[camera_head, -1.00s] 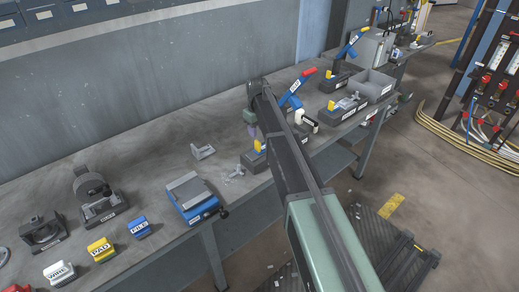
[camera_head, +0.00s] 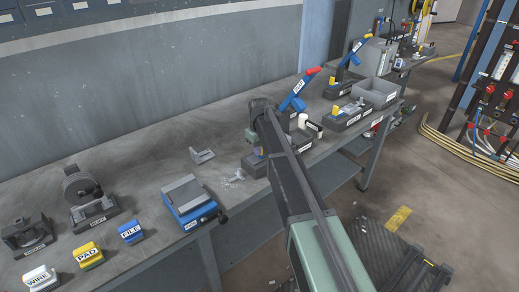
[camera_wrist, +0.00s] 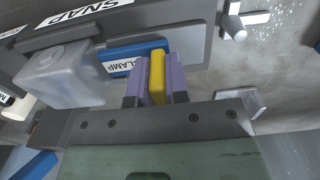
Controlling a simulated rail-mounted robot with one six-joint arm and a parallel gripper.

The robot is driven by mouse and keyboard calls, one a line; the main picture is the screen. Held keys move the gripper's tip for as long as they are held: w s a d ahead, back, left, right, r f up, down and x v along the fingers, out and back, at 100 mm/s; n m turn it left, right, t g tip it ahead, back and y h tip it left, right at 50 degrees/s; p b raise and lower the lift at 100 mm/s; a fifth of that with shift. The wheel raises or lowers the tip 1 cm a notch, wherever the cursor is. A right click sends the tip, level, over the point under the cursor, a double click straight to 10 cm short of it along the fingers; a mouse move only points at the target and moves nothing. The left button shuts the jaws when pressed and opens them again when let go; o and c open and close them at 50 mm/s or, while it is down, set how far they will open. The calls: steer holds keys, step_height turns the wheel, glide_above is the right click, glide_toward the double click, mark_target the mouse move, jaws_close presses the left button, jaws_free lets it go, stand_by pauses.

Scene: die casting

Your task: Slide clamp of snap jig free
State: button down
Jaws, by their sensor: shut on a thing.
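My gripper (camera_wrist: 157,85) has purple fingers shut on a yellow tab (camera_wrist: 157,65) in the wrist view. The tab is at the blue clamp (camera_wrist: 150,50), which bears a CLAMP label and lies against the grey base of the snap jig (camera_wrist: 145,14), with its SNAP label. I cannot tell whether the clamp is free of the base. In the head view the snap jig (camera_head: 252,166) is partly hidden behind my arm. A blue lever with a red tip (camera_head: 299,92) rises behind it.
A pale translucent block (camera_wrist: 60,75) stands left of the clamp in the wrist view. In the head view, a grey bracket (camera_head: 203,156) and a blue vise (camera_head: 190,203) lie to the left. A second fixture (camera_head: 345,118) and a grey bin (camera_head: 378,92) stand to the right.

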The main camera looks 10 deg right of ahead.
steer(key=a, duration=0.1)
steer(key=s+a, duration=0.1)
steer(key=a, duration=0.1)
steer(key=shift+s, duration=0.3)
steer(key=c, duration=1.1)
jaws_free()
steer(key=shift+a, duration=0.1)
step_height(320, 180, up, 11)
steer(key=p, duration=1.1)
steer(key=shift+f, duration=0.1)
